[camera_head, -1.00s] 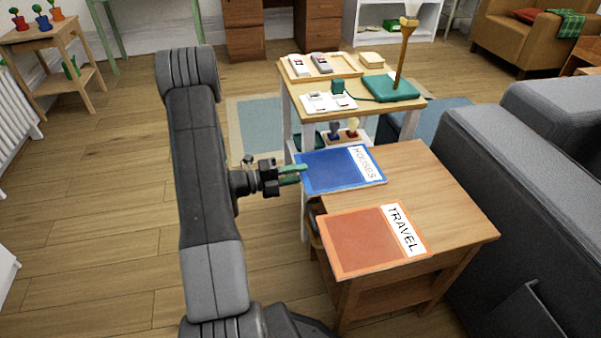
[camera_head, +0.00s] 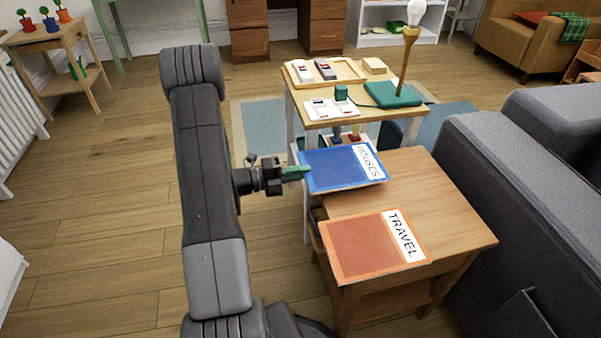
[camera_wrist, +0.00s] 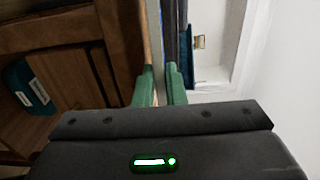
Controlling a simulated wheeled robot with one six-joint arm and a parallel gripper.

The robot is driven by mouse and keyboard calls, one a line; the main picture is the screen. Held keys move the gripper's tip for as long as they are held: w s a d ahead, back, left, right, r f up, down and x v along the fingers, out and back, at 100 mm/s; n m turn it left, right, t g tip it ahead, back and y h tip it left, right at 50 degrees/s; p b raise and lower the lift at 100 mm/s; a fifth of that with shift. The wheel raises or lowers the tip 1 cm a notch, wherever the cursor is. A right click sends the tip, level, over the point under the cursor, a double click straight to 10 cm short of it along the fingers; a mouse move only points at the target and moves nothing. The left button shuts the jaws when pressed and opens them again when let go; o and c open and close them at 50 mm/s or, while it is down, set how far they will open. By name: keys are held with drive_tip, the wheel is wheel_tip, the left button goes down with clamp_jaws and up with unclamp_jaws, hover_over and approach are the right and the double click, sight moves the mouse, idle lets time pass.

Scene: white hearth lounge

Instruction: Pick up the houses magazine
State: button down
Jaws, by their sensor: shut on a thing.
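The houses magazine (camera_head: 335,170) is blue with a white "HOUSES" strip at its right end. It is over the far left corner of the wooden side table (camera_head: 455,215) and looks slightly raised above the top. My gripper (camera_head: 298,173) has green fingers shut on its left edge. In the wrist view, the fingers (camera_wrist: 160,88) close on a thin, pale, edge-on strip of the magazine (camera_wrist: 154,45). The magazine's underside is hidden in the head view.
An orange travel magazine (camera_head: 370,247) lies on the near part of the side table. A small stand (camera_head: 300,98) behind holds a tray, a lamp with a green base (camera_head: 393,95) and small items. A grey sofa (camera_head: 520,200) stands close on the right. Open floor lies left.

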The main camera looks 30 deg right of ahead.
drive_tip(key=w+a+r+p, duration=0.1)
drive_tip(key=a+r+p, duration=0.1)
drive_tip(key=a, duration=0.4)
drive_tip(key=w+a+r+p, duration=0.2)
drive_tip(key=a+r+p, duration=0.1)
drive_tip(key=a+p, duration=0.2)
drive_tip(key=v, duration=0.2)
drive_tip(key=shift+a, duration=0.3)
